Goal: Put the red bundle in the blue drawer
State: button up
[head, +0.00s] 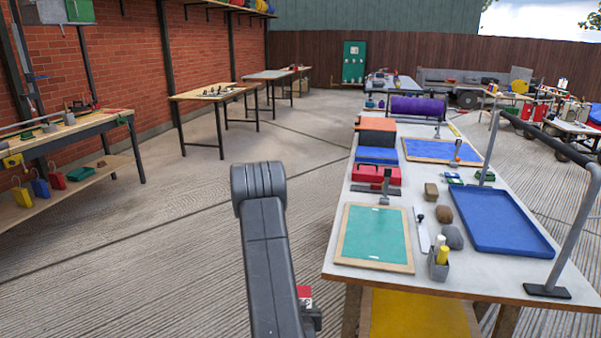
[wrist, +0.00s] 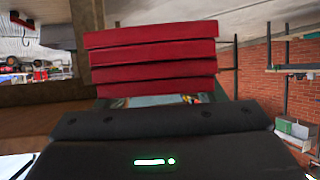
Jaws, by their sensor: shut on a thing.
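The red bundle (wrist: 152,58), a stack of several flat red layers, fills the upper middle of the wrist view. My gripper (wrist: 160,100) is shut on it; the fingertips are mostly hidden. In the head view only a small red patch of the bundle (head: 304,292) shows beside my arm, low and left of the worktable. On the table's far left part, a blue drawer-like block (head: 377,155) sits between an orange-topped box (head: 376,125) and a red block (head: 376,174). I cannot tell whether the blue one is open. My gripper is well apart from it.
The grey worktable (head: 420,190) holds a green board (head: 375,235), a blue tray (head: 495,220), stones and a small cup with yellow pieces (head: 440,262). A metal rail (head: 580,220) stands at its right. Open floor (head: 190,220) lies left of it.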

notch_tip(320, 180, up, 10)
jog(key=p, duration=0.8)
jog(key=shift+f, duration=0.2)
